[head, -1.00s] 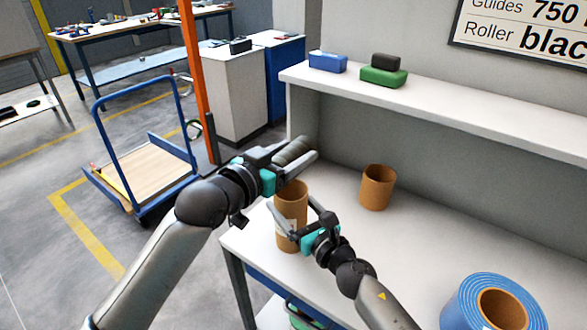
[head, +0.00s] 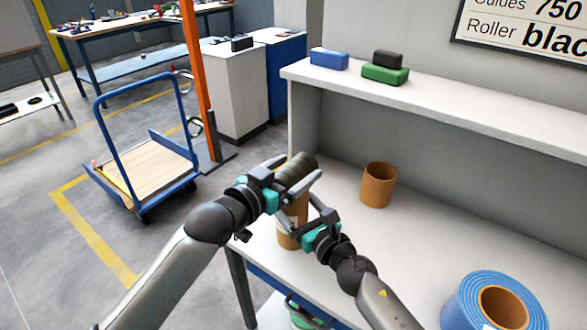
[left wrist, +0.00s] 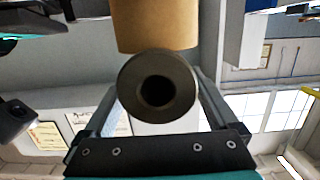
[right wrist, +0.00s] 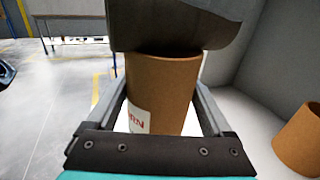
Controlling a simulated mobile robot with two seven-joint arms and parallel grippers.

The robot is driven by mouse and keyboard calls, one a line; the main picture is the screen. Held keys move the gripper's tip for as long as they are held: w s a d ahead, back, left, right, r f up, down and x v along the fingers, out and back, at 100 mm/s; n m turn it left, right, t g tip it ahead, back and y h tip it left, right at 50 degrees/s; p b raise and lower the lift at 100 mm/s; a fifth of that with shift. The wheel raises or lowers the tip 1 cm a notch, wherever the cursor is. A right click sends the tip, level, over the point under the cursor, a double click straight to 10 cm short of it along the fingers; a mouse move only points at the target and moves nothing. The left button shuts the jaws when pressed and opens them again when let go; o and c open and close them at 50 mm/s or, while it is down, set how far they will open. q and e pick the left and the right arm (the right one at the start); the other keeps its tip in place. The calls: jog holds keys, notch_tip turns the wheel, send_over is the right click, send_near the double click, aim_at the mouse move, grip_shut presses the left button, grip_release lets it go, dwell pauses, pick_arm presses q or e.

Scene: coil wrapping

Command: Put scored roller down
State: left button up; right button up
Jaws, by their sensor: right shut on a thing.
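A dark grey ribbed roller (head: 297,168) is held in my left gripper (head: 299,176), whose fingers lie on both sides of it. Its round end with a dark hole (left wrist: 157,88) faces the camera in the left wrist view. A brown cardboard tube (head: 291,236) stands upright near the table's left edge, just below the roller. My right gripper (head: 298,217) is shut on this tube, and its fingers flank it in the right wrist view (right wrist: 160,95). The roller covers part of the tube's top there; whether they touch, I cannot tell.
Another brown tube (head: 378,184) stands on the white table (head: 400,235) to the right. A blue roll (head: 490,302) lies at front right. A shelf (head: 450,108) above carries a blue box (head: 329,59) and a green box (head: 385,74). The table between them is clear.

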pick_arm(q)
jog(key=shift+s+a, duration=0.1)
jog(key=v, duration=1.1)
jog(key=shift+s+a+r, duration=0.2)
jog(key=shift+s+r, duration=0.05)
jog(key=shift+s, duration=0.05)
